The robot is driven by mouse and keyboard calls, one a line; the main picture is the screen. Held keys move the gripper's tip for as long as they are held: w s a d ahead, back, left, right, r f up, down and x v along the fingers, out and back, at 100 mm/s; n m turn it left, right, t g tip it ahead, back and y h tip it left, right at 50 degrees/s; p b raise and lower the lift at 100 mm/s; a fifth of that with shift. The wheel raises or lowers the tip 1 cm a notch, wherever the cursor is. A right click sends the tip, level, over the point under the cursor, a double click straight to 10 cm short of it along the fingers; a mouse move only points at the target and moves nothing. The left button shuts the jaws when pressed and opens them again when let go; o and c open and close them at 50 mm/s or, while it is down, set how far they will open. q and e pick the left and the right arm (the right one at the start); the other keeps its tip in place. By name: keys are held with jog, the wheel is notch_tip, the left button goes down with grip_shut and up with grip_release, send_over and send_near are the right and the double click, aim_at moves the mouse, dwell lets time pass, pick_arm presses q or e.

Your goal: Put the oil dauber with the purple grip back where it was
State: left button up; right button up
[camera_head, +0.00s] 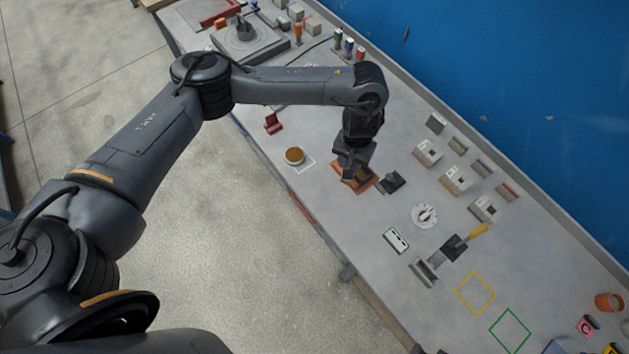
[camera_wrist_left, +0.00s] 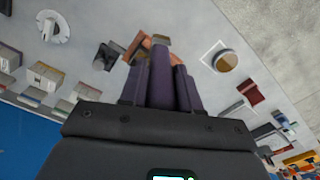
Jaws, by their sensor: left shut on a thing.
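My left gripper (camera_head: 355,172) points down over an orange-brown tray (camera_head: 370,187) near the middle of the bench. In the left wrist view its fingers (camera_wrist_left: 162,88) are shut on the purple grip of the oil dauber (camera_wrist_left: 162,70), which stands between them with a tan end beyond. The tray also shows behind it in that view (camera_wrist_left: 135,46). I cannot tell whether the dauber touches the tray. In the head view the gripper mostly hides the dauber. A round cup with amber content (camera_head: 294,155) stands left of the tray. My right gripper is not in view.
A dark block (camera_head: 392,181) sits right beside the tray. A small red stand (camera_head: 272,122) is near the front edge. Grey boxes (camera_head: 456,179) line the back. Yellow (camera_head: 475,293) and green outlined squares are empty.

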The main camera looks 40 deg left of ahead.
pick_arm(q)
jog(key=shift+s+d+f+b, duration=0.1)
jog(key=shift+d+f+b, duration=0.15)
jog(key=shift+f, duration=0.25)
jog(key=shift+s+d+f+b, duration=0.1)
jog(key=shift+d+f, duration=0.15)
jog(key=shift+f, duration=0.25)
jog(key=shift+d+f, duration=0.15)
jog(key=shift+f, duration=0.15)
jog(key=shift+a+f+b, duration=0.55)
jog(key=shift+a+f, duration=0.1)
jog(key=shift+f, duration=0.05)
jog(key=s+a+f+b, duration=0.2)
jog(key=a+f+b, duration=0.1)
jog(key=a+f, duration=0.6)
jog(key=shift+s+a+f, duration=0.4)
jog(key=shift+f, duration=0.05)
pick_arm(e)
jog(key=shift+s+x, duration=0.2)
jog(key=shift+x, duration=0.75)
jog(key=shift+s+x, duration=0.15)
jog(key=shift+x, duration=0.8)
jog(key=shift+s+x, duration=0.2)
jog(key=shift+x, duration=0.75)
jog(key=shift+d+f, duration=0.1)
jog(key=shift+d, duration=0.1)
pick_arm(q)
jog(key=o, duration=1.1)
jog(key=shift+f, duration=0.15)
jog(key=shift+c, duration=0.2)
